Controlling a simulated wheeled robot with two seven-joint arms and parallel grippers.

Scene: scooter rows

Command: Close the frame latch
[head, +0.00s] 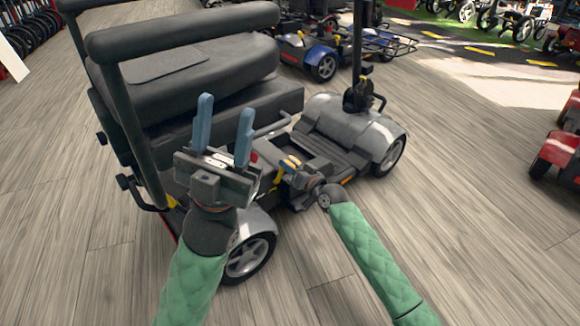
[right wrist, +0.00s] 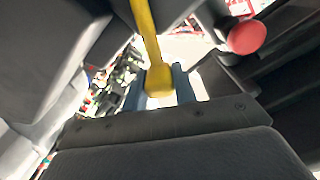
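The frame latch appears to be the yellow lever (right wrist: 148,35), running down from the top of the right wrist view to a rounded end. The latch's base is hidden in the head view.
The black padded seat (head: 205,65) and its armrest (head: 180,32) stand close behind my left gripper. A red knob (right wrist: 247,37) is right of the lever. A blue scooter (head: 320,62) stands behind and a red one (head: 558,152) at right. The wood floor (head: 480,230) is clear at right.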

